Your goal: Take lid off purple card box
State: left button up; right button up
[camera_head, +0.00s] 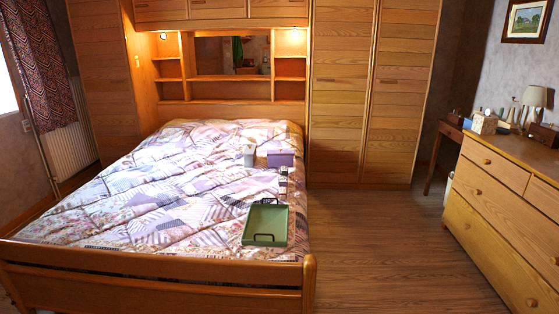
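A small purple box (280,159) stands on the quilt on the right side of the bed, toward the headboard. Its top looks covered, but at this size I cannot make out the seam between lid and box. A grey box (249,158) stands just to its left. Neither of my grippers shows in this view, and nothing is touching the purple box.
A green tray (265,224) with dark handles lies nearer on the bed (150,215), with small items (283,180) between it and the purple box. The wooden footboard (150,268) edges the bed. Floor (390,250) is clear between bed and dresser (500,215).

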aim_at(281, 153)
jog(key=z, duration=0.3)
jog(key=k, duration=0.35)
jog(key=z, duration=0.75)
jog(key=i, duration=3.95)
jog(key=u, duration=0.65)
jog(key=i, duration=2.65)
jog(key=u, duration=2.05)
jog(key=i, duration=1.65)
jog(key=u, duration=0.85)
